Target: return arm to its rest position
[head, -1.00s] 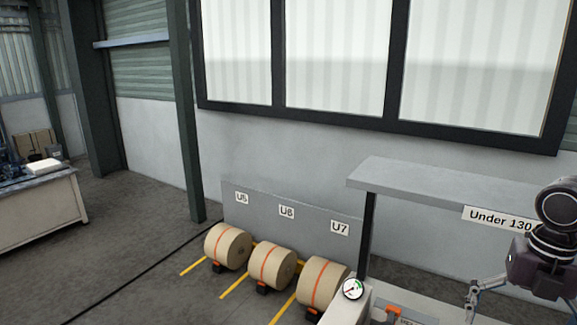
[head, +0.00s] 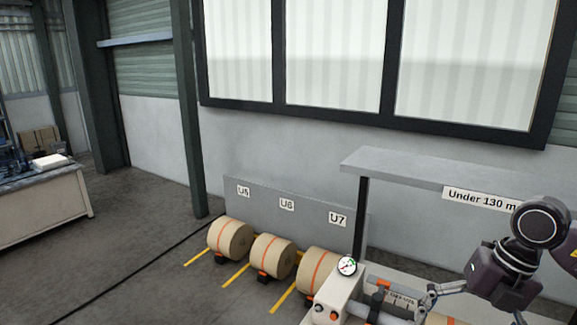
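My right arm comes in at the right edge of the head view, with its dark wrist over a white-topped bench or machine. Its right gripper (head: 428,298) points left and down, close above the machine top. Its fingers are small and overlap the clutter behind, so I cannot tell whether they are open or shut, or touch anything. My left arm and gripper are not in view.
A machine body (head: 338,292) with a round gauge (head: 347,266) stands beside a grey overhead shelf (head: 400,168) marked "Under 130 m". A table (head: 45,200) stands far left.

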